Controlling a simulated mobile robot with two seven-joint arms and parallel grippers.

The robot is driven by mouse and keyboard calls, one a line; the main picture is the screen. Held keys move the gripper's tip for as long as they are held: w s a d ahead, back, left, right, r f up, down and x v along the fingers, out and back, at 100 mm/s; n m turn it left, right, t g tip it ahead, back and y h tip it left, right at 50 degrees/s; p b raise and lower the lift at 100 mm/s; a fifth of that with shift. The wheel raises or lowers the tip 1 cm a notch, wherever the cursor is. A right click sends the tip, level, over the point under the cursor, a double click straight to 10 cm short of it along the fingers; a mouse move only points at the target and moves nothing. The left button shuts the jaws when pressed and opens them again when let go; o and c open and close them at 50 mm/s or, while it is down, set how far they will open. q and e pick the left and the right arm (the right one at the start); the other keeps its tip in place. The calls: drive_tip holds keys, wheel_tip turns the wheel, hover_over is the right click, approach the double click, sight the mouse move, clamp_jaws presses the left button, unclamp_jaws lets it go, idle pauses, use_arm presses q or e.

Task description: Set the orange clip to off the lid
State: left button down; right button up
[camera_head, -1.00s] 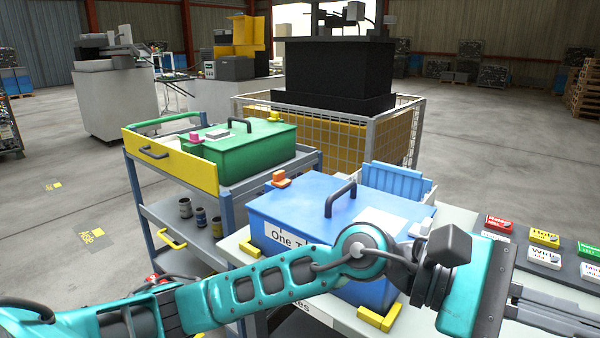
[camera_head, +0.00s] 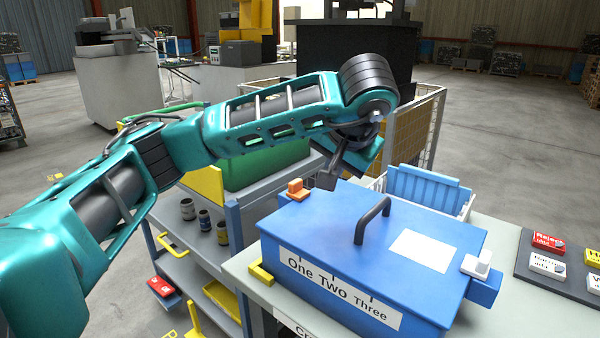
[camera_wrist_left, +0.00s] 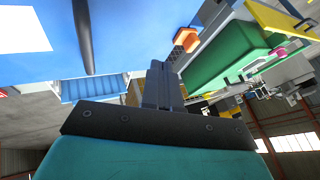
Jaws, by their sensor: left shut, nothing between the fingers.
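The orange clip (camera_head: 297,191) sits at the far left corner of the blue box's lid (camera_head: 330,215). It also shows in the left wrist view (camera_wrist_left: 186,40), beyond the fingertips and a little to their right. The lid has a dark handle and a white sheet on top. My left gripper (camera_head: 325,181) is just right of the clip, above the lid's far edge, pointing down and apart from the clip. Its fingers (camera_wrist_left: 160,68) are shut and empty in the left wrist view. My right gripper is not in view.
A white clip (camera_head: 477,265) is on the lid's right side. A blue ribbed bin (camera_head: 425,190) stands behind the box. The green box (camera_head: 265,165) on the trolley is partly hidden by my left arm. Labelled blocks (camera_head: 548,243) lie at the right. A wire cage stands behind.

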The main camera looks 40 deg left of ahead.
use_arm(q)
drive_tip(key=shift+w+a+r, duration=0.25)
drive_tip(key=shift+w+a, duration=0.05)
drive_tip(key=shift+a, duration=0.25)
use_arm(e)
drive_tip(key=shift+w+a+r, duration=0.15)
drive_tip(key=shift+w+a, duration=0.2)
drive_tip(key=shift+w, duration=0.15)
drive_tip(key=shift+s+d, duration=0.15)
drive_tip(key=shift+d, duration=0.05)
use_arm(q)
drive_tip(key=b, duration=0.2)
approach(302, 191)
drive_tip(key=f, duration=0.1)
drive_tip(key=w+d+f, duration=0.1)
drive_tip(key=f, duration=0.1)
drive_tip(key=w+f, duration=0.1)
drive_tip(key=f, duration=0.1)
drive_tip(key=shift+d, duration=0.3)
drive_tip(key=a, duration=0.2)
drive_tip(key=shift+w+a+r, duration=0.1)
drive_tip(key=shift+a+r, duration=0.05)
drive_tip(key=shift+a, duration=0.2)
drive_tip(key=shift+a+b, duration=0.3)
drive_tip(key=shift+a, duration=0.2)
drive_tip(key=shift+r, duration=0.1)
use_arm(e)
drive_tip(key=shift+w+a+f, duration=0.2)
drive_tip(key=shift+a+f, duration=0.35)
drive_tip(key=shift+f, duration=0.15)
